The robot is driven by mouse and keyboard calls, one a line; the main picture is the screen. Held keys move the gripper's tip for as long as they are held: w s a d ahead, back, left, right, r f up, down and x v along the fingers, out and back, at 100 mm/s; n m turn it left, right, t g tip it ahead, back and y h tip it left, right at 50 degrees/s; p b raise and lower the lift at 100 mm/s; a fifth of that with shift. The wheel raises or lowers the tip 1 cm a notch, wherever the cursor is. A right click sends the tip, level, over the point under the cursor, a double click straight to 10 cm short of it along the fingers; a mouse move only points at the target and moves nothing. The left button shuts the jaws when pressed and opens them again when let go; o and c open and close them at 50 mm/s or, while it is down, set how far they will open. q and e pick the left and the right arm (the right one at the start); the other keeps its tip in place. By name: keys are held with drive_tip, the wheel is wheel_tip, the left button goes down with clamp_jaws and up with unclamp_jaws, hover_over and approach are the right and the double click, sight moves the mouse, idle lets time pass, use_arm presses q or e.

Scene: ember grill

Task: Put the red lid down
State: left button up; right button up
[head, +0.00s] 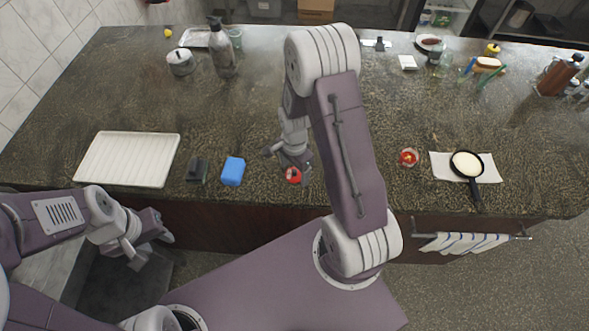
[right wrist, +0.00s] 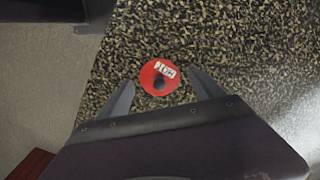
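The red lid (head: 293,175) is a small round disc lying on the stone counter near its front edge. In the right wrist view the lid (right wrist: 159,77) shows a dark knob and a white label. My right gripper (head: 288,163) is just above and beside it. Its two fingers (right wrist: 162,92) are spread, with counter showing between each finger and the lid, so it holds nothing. My left gripper (head: 153,250) is off the counter's front edge at the lower left, fingers apart and empty.
A blue sponge (head: 232,171) and a dark block (head: 197,170) lie left of the lid. A white ribbed tray (head: 128,160) is further left. A red-topped jar or cup (head: 408,157) and a small pan (head: 467,164) on a white cloth stand right.

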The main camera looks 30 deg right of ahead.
sight(295, 171)
drive_tip(key=shift+r, duration=0.7)
wheel_tip(295, 171, up, 11)
drive_tip(key=s+a+n+t, duration=0.1)
drive_tip(key=s+a+n, duration=0.4)
drive_tip(key=n, duration=1)
drive_tip(key=s, duration=0.3)
drive_tip(key=shift+s+f, duration=0.25)
drive_tip(key=shift+s, duration=0.05)
drive_tip(key=shift+w+d, duration=0.1)
wheel_tip(295, 171, down, 2)
drive_tip(key=b, duration=0.2)
drive_tip(key=shift+f+b, duration=0.2)
drive_tip(key=shift+b, duration=0.1)
